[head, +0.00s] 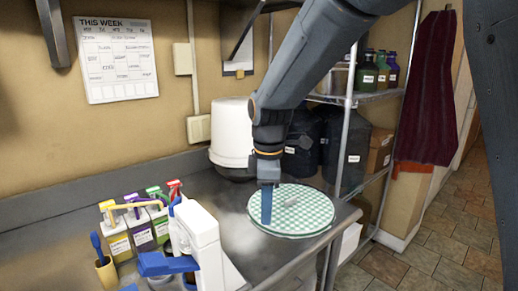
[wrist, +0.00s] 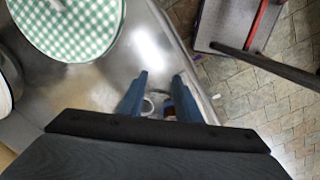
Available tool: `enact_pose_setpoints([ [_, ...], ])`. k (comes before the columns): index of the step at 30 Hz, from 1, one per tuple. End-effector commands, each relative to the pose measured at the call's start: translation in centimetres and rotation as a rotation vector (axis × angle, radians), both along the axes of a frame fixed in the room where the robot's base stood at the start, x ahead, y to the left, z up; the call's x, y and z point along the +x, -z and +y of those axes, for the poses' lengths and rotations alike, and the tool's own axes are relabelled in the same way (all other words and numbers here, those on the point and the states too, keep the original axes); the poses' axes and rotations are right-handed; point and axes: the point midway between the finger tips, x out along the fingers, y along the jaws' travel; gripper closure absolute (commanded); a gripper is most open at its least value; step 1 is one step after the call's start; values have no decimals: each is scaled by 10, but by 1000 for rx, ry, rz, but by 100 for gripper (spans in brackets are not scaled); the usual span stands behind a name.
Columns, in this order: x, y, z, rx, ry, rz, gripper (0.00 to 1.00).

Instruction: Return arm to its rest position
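My gripper (head: 266,205) hangs from my arm, pointing down over the steel counter (head: 245,265). In the head view it overlaps the left part of a round green-and-white checked piece (head: 305,220). In the wrist view the blue fingers of my gripper (wrist: 160,85) stand apart with nothing held between them. The checked piece (wrist: 65,28) lies at the upper left there, clear of the fingers. A small pale object (head: 291,201) lies on it. Small items show beyond and below the fingers in the wrist view, too partly hidden to name.
A white bucket (head: 230,130) stands at the wall. Several colour-topped dispensers (head: 142,232) and a white-and-blue device (head: 200,240) stand at the front left. A wire shelf (head: 385,95) with bottles and dark containers is behind right. Tiled floor (head: 430,255) is open at the right.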

Motion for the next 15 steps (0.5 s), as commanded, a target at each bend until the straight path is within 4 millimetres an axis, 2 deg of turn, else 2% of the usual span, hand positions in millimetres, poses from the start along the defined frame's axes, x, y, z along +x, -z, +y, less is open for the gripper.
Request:
enact_pose_setpoints([
  [1, -10, 10, -25, 7, 148, -1, 70],
  [6, -48, 42, -92, 42, 662, -12, 70],
  [9, -77, 59, -125, 65, 953, -19, 70],
  [12, -103, 74, -151, 88, 1203, -26, 70],
  [15, -124, 84, -167, 107, 1389, -31, 70],
])
